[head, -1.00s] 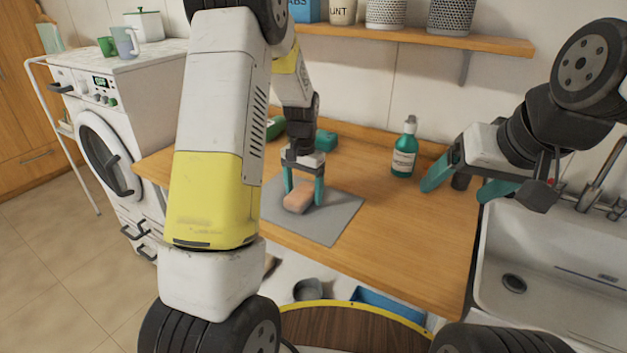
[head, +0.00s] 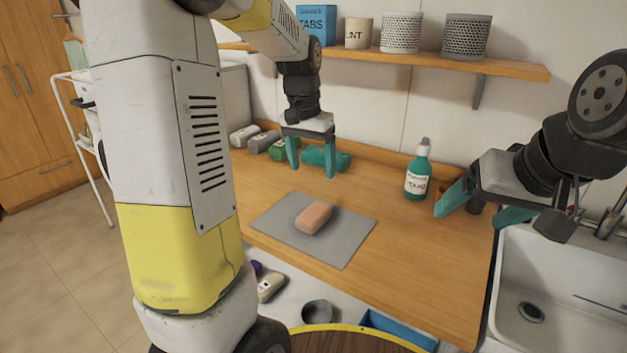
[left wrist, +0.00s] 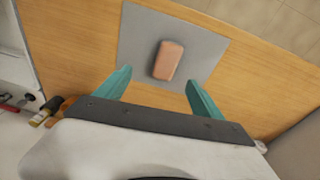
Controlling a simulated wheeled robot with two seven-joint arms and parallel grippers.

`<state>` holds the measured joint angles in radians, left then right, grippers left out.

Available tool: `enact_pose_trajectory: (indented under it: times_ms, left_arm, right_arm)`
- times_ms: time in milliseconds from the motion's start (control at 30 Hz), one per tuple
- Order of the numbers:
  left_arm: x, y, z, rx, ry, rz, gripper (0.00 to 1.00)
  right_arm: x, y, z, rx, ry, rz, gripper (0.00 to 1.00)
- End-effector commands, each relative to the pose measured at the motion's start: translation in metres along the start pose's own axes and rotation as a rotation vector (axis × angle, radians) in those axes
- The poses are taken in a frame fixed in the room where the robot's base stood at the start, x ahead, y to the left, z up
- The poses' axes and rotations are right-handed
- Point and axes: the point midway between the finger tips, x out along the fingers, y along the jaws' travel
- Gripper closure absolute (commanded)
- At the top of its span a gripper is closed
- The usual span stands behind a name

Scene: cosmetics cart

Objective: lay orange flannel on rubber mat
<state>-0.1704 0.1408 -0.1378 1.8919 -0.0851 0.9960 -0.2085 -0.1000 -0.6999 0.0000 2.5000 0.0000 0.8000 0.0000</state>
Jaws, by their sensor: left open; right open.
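The orange flannel (head: 314,217) is a small folded block lying on the grey rubber mat (head: 345,249) on the wooden counter. In the left wrist view the flannel (left wrist: 168,60) lies within the edges of the mat (left wrist: 137,40), beyond my fingertips. My left gripper (head: 312,172) is open and empty, raised above the counter behind the mat; its teal fingers also show in the left wrist view (left wrist: 160,82). My right gripper (head: 473,213) is open and empty at the counter's right end, near the sink.
A teal bottle (head: 418,172) stands at the back of the counter. Rolled cloths in grey, green (head: 281,150) and teal (head: 327,158) lie at the back left. A wall shelf (head: 440,63) holds containers. The sink (head: 560,290) is at right. The counter right of the mat is clear.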

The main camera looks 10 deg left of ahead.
Motion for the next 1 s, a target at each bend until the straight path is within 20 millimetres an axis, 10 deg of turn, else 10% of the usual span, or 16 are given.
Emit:
enact_pose_trajectory:
  times_ms: [200, 500, 1000]
  left_arm:
    - [-0.06, 0.03, 0.074, -0.088, 0.188, 0.035, 0.22]
    - [-0.081, 0.066, 0.16, -0.184, 0.388, 0.054, 0.22]
    - [-0.078, 0.075, 0.18, -0.21, 0.44, 0.055, 0.22]
  right_arm:
    - [0.0, 0.0, 0.0, 0.0, 0.0, 0.0, 0.22]
    - [0.0, 0.0, 0.0, 0.0, 0.0, 0.0, 0.22]
    - [0.0, 0.0, 0.0, 0.0, 0.0, 0.0, 0.22]
